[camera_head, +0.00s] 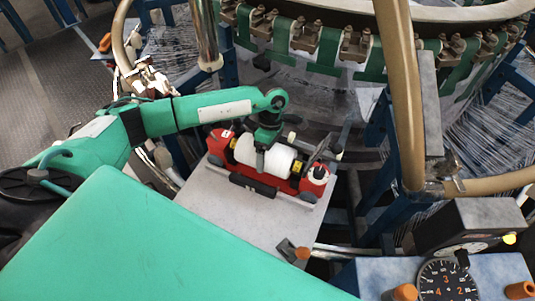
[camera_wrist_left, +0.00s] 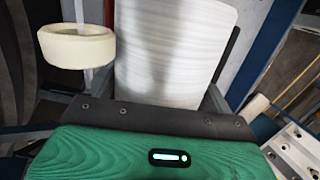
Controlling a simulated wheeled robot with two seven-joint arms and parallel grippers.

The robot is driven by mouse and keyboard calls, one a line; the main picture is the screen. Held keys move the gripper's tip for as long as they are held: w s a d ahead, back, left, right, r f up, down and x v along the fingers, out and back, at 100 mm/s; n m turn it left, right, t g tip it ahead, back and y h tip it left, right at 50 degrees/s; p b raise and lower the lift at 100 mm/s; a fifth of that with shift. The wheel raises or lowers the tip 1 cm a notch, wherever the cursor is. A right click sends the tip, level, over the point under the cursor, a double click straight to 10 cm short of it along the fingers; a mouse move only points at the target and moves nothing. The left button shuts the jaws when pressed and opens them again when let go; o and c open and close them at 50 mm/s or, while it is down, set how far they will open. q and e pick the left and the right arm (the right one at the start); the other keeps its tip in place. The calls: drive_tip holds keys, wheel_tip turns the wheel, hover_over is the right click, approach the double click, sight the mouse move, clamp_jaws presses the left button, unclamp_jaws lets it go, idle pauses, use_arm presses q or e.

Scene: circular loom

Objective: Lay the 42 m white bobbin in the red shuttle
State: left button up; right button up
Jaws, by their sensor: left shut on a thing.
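The white bobbin (camera_head: 279,160) lies lengthwise between the ends of the red shuttle (camera_head: 308,184), which sits on a grey plate. My left gripper (camera_head: 261,163) comes down from above and is shut on the bobbin about its middle. The bobbin's white windings also fill the upper middle of the left wrist view (camera_wrist_left: 175,50), close beyond the gripper's dark edge. I cannot tell whether the bobbin rests fully in the shuttle or hangs slightly above it. No length label is readable. My right gripper is not in view.
The grey plate (camera_head: 225,210) has bare room in front of the shuttle. A tan pipe (camera_head: 405,90) rises to the right. The loom ring with green band (camera_head: 325,45) runs behind. A panel with a dial (camera_head: 445,280) stands at lower right.

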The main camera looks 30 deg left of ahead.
use_arm(q)
drive_tip(key=shift+a+f+b, duration=0.1)
drive_tip(key=shift+f+b, duration=0.25)
drive_tip(key=shift+b, duration=0.05)
drive_tip(key=shift+a+f+b, duration=0.2)
drive_tip(key=shift+f+b, duration=0.15)
drive_tip(key=shift+f, duration=0.05)
